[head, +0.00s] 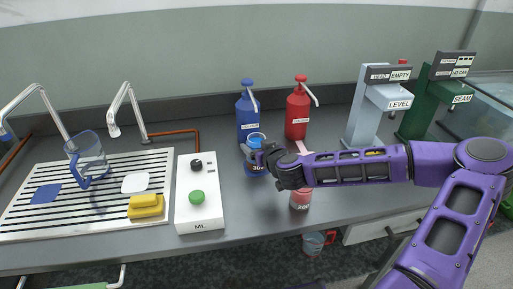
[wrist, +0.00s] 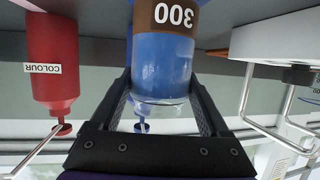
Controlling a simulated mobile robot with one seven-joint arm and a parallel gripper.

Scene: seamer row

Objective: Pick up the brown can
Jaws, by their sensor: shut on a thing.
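The can with a brown band marked 300 (head: 256,169) stands on the grey counter in front of the blue pump bottle. Its upper part looks clear and blue. In the upside-down wrist view the same can (wrist: 162,65) sits between the two dark fingers. My gripper (head: 264,158) comes in from the right and is shut on this can, one finger on each side; it also shows in the wrist view (wrist: 163,105). I cannot tell whether the can's base touches the counter. The gripper and wrist hide part of its right side.
A red can marked 200 (head: 300,200) stands below my forearm, close by. A blue pump bottle (head: 248,115) and a red pump bottle (head: 297,115) stand behind. A white box with a green button (head: 199,215) is at left, beside the drainer (head: 60,225).

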